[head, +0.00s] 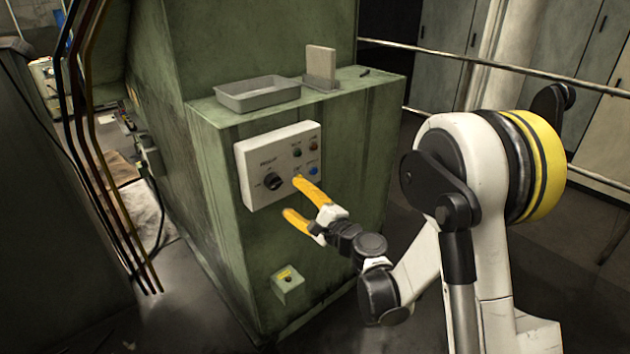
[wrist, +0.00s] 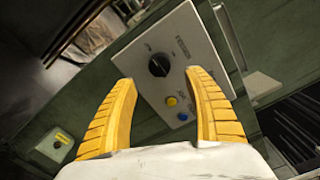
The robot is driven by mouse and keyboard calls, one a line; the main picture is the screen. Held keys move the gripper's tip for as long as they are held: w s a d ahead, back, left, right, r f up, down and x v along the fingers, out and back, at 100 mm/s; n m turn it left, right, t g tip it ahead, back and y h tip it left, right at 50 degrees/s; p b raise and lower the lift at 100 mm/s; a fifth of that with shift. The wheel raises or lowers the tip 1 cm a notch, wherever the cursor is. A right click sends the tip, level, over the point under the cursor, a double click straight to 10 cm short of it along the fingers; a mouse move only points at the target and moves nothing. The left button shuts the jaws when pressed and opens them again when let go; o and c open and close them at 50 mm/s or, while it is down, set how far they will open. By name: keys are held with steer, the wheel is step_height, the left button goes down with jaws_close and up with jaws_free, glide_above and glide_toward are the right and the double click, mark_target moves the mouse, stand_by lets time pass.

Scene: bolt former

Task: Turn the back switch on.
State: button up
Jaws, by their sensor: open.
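The back switch appears to be the black rotary knob (head: 272,182) on a pale control panel (head: 250,158) on the green machine. In the wrist view the knob (wrist: 159,65) lies beyond and between the fingertips, and the panel (wrist: 205,62) looks tilted. My gripper (head: 296,200) is open and empty, with yellow fingers in front of the panel's lower right. In the head view one fingertip overlaps the panel near its buttons; I cannot tell whether it touches. The knob is not held. Its exact pointer setting is too small to read.
The panel has a blue button (head: 313,171) and a yellow button (wrist: 171,101). A small box with a yellow label (head: 287,284) sits lower on the machine. A grey tray (head: 257,94) rests on top. Metal rails (head: 480,62) run behind at right.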

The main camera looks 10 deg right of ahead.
mark_target(277, 185)
steer(key=p+x, duration=0.2)
steer(key=x, duration=0.7)
steer(key=shift+p, duration=0.4)
steer(key=n, duration=0.2)
steer(key=n+p, duration=0.1)
steer(key=n, duration=0.2)
steer(key=shift+s+d+n, duration=0.2)
steer(key=shift+d+n, duration=0.05)
steer(key=shift+n, duration=0.05)
steer(key=shift+f+n+b, duration=0.3)
steer(key=shift+n+b, duration=0.05)
steer(key=shift+n, duration=0.45)
steer(key=n+b, duration=0.1)
steer(key=n, duration=0.2)
steer(key=shift+r+n, duration=0.15)
steer(key=shift+n, duration=0.15)
jaws_close()
